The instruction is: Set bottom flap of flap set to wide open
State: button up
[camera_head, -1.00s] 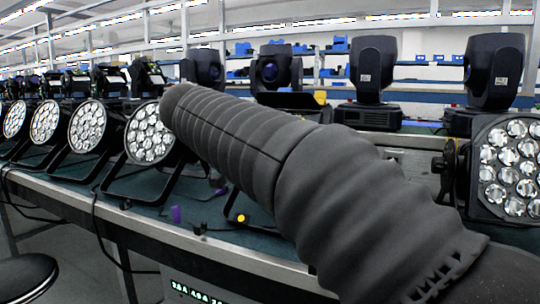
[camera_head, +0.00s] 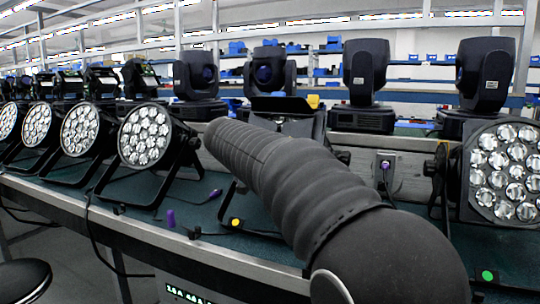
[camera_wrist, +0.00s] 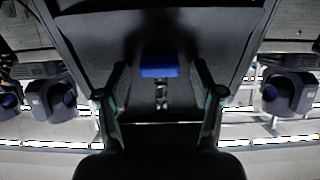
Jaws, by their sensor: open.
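The flap set (camera_head: 285,103) sits on a fixture in the middle of the bench in the head view, partly hidden behind my arm. A dark flap and a yellow tab (camera_head: 313,101) show at its top; its bottom flap is hidden there. In the wrist view, a large dark panel (camera_wrist: 95,25) fills the upper middle, with a blue tab-like piece (camera_wrist: 158,72) in front of it. I cannot tell which flap this is. My gripper (camera_wrist: 160,76) is open, its fingers either side of the blue piece in the picture; no contact is visible.
A row of round par cans (camera_head: 144,136) stands left on the bench (camera_head: 255,258); another par can (camera_head: 505,172) stands right. Moving-head lights (camera_head: 365,85) stand behind. A purple connector (camera_head: 171,218) and cables lie near the front edge. A black stool (camera_head: 25,285) is lower left.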

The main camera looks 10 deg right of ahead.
jog(key=shift+w+d+f, duration=0.1)
jog(key=shift+w+d, duration=0.05)
jog(key=shift+w, duration=0.05)
jog(key=c, duration=1.2)
jog(key=shift+o, duration=0.2)
jog(key=shift+f+b, duration=0.15)
jog(key=shift+b, duration=0.3)
